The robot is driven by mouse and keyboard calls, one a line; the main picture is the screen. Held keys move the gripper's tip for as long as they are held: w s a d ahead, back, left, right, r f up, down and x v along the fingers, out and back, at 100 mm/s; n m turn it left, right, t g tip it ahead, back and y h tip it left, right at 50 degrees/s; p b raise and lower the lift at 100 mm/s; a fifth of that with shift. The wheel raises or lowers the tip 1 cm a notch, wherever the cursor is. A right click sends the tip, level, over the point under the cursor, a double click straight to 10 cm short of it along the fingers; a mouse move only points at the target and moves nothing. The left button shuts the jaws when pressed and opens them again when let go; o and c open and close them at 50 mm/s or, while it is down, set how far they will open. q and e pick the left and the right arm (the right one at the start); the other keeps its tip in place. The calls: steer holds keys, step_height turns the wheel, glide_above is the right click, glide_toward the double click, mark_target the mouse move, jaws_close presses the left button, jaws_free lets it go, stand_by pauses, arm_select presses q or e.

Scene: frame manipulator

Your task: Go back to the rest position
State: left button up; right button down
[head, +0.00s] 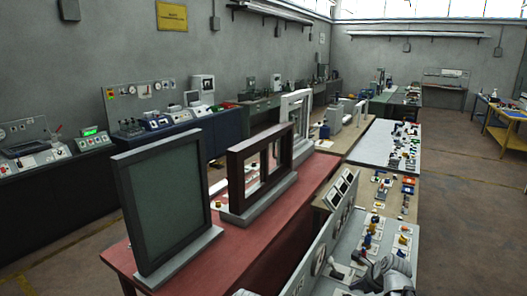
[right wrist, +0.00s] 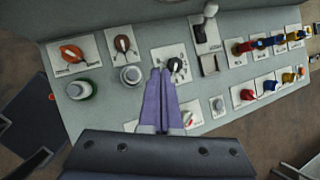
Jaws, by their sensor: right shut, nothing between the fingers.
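My right gripper (right wrist: 160,72) is shut and empty in the right wrist view. Its purple fingers lie together over a grey control panel (right wrist: 215,115), with the tips beside a black rotary knob (right wrist: 175,65). I cannot tell whether they touch it. In the head view the right gripper (head: 368,270) is at the bottom right, above the panel, partly cut off by the lower edge.
The panel carries orange (right wrist: 71,53) and brown knobs, a lever switch (right wrist: 209,12) and several coloured knobs. In the head view, framed panels (head: 165,200) stand on a red table (head: 255,225) to the left. Open floor (head: 465,210) lies to the right.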

steer(key=s+a+f+n+g+h+b, duration=0.1)
steer(key=s+a+f+n+g+b, duration=0.1)
steer(key=s+a+n, duration=0.5)
steer(key=s+a+f+n+g+h+b, duration=0.1)
steer(key=s+a+f+n+b, duration=0.3)
steer(key=n, duration=1)
steer(key=s+a+f+n+g+h+b, duration=0.1)
steer(key=s+a+f+n+g+b, duration=0.2)
steer(key=s+a+f+n, duration=0.3)
steer(key=shift+s+a+f+n, duration=0.25)
steer(key=shift+s+a+n, duration=2.15)
steer(key=shift+a, duration=0.85)
steer(key=shift+s, duration=0.15)
